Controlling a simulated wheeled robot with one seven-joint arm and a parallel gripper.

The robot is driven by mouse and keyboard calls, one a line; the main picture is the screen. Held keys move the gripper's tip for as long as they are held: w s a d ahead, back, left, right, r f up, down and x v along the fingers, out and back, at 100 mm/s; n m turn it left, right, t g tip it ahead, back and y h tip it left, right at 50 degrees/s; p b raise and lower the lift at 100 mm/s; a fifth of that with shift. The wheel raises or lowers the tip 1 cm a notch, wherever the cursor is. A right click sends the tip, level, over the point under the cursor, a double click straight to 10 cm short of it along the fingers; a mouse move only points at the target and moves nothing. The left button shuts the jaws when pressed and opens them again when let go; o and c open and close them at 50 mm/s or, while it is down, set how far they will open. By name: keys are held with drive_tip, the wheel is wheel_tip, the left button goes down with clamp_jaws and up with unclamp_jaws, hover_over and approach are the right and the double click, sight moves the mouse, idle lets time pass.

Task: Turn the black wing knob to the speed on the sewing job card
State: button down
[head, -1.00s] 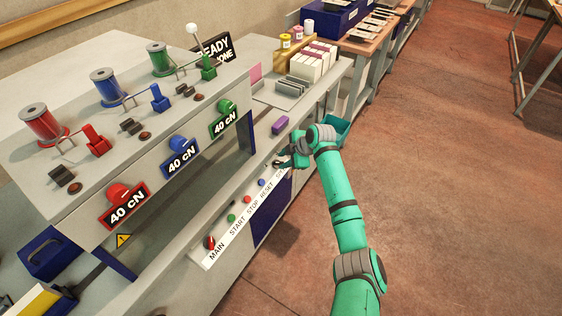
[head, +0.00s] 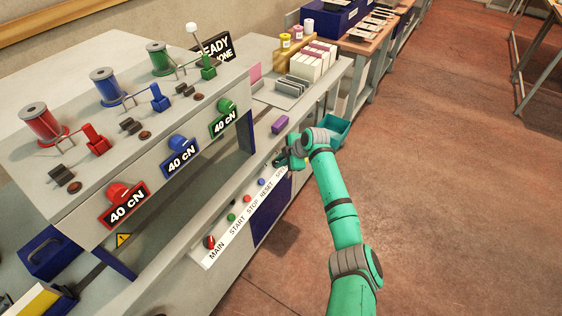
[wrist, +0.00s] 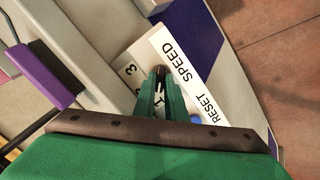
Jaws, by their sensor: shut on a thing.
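My gripper (wrist: 158,82) is shut on the black wing knob (wrist: 160,71), just beside the white SPEED label (wrist: 180,62). Only a dark part of the knob shows between the green fingertips. Dial figures show around it, among them a 3 (wrist: 134,69) and a 1 below the fingertips; the fingers hide part of the dial, and I cannot tell the knob's setting. In the head view my gripper (head: 284,163) covers the knob at the far end of the control strip (head: 236,222). I cannot make out a readable sewing job card.
A blue RESET button (wrist: 196,118) sits close to my fingers. MAIN, START and STOP controls line the strip's near end. A teal bin (head: 336,128) is behind my wrist.

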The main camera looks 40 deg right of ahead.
drive_tip(key=m, duration=0.4)
drive_tip(key=shift+w+m+g+y, duration=0.1)
drive_tip(key=shift+m+g+y, duration=0.2)
drive_tip(key=shift+m+g, duration=0.1)
drive_tip(key=m, duration=0.6)
drive_tip(key=shift+d+r+y, duration=0.1)
drive_tip(key=shift+d+y, duration=0.1)
drive_tip(key=shift+y, duration=0.2)
drive_tip(key=m, duration=0.4)
drive_tip(key=m+y, duration=0.1)
drive_tip(key=m, duration=0.1)
drive_tip(key=shift+d, duration=0.25)
drive_tip(key=c, duration=1.8)
unclamp_jaws()
drive_tip(key=v, duration=1.1)
